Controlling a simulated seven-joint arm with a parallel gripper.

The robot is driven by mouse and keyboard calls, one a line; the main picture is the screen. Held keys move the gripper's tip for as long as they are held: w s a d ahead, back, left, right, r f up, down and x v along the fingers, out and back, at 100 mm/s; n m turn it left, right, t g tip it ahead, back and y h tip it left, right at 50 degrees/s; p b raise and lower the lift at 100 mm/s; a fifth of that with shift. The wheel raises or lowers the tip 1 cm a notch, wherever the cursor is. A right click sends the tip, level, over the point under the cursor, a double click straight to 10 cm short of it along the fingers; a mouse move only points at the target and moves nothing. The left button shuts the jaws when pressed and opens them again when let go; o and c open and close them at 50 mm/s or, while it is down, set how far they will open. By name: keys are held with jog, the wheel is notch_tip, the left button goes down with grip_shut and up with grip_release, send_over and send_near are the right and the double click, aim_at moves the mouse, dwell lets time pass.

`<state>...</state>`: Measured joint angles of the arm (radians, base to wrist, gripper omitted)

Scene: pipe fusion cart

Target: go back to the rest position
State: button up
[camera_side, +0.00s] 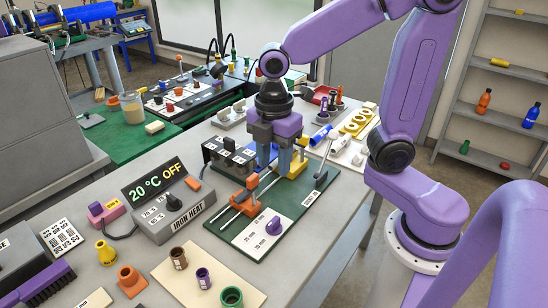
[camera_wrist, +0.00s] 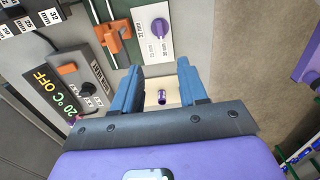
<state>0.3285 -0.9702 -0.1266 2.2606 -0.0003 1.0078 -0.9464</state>
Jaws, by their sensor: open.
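My gripper (camera_side: 274,160) points down above the far part of the green fusion base (camera_side: 245,248). Its two blue-grey fingers stand apart, with nothing visible held between them. In the wrist view my gripper (camera_wrist: 159,66) also shows spread fingers. Between them, beyond the tips, I see a small purple fitting (camera_wrist: 162,97) on a cream board. The base carries orange clamps (camera_side: 245,200) on rails and a white plate with a purple knob (camera_side: 274,226).
The iron heat box (camera_side: 174,212) reads 20 °C OFF. A dark block rack (camera_side: 228,158) stands close left of my gripper. Coloured fittings, including a green one (camera_side: 231,297), stand at the front. White pipe pieces (camera_side: 340,145) lie at right. Space above the table's front is open.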

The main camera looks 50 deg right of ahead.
jog(key=s+d+f+m, duration=0.1)
jog(key=s+d+m, duration=0.1)
jog(key=s, duration=0.5)
jog(key=s+d+f+m, duration=0.1)
jog(key=s+d+m, duration=0.1)
jog(key=s, duration=0.6)
jog(key=shift+m, duration=0.8)
